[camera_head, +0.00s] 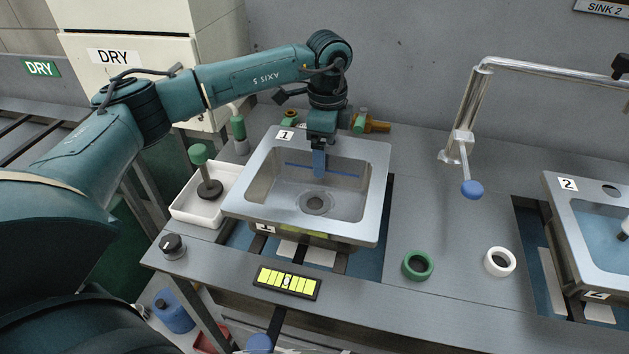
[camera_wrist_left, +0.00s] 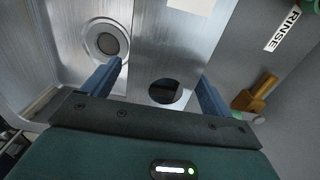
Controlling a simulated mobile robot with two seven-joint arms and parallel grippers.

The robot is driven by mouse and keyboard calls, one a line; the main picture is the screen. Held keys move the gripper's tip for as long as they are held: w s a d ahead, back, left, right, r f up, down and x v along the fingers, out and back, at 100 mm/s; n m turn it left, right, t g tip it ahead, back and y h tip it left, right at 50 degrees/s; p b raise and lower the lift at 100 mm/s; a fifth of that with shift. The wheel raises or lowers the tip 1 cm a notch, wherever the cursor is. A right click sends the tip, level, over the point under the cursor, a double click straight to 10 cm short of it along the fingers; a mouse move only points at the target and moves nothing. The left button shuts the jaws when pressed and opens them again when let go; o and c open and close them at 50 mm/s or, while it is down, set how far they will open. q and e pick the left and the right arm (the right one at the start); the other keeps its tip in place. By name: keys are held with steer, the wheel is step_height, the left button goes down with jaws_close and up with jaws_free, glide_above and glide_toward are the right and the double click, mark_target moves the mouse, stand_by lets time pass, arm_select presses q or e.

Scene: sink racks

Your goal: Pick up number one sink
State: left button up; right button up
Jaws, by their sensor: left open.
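The number one sink (camera_head: 375,200) is a steel basin with a "1" label, sitting in a counter opening; its drain shows inside. My left gripper (camera_head: 319,165) points down at its back rim. In the left wrist view the jaws (camera_wrist_left: 159,74) are open and apart. One blue finger is on the basin side and the other near the rim's outer edge. The steel back ledge (camera_wrist_left: 163,45), with a round hole, lies between them. I cannot tell whether the fingers touch the sink. My right gripper is not in view.
A white tray (camera_head: 183,212) with a green-handled plunger stands left of the sink. Brass valves (camera_head: 372,124) are behind it. A blue-handled tap (camera_head: 471,188), green ring (camera_head: 417,265) and white ring (camera_head: 499,262) are right. Sink two (camera_head: 567,190) is far right.

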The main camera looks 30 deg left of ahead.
arm_select(q)
steer(key=shift+f, duration=0.4)
stand_by(0.4)
steer(key=shift+c, duration=0.5)
steer(key=c, duration=1.7)
steer(key=shift+r, duration=0.15)
steer(key=shift+c, duration=0.2)
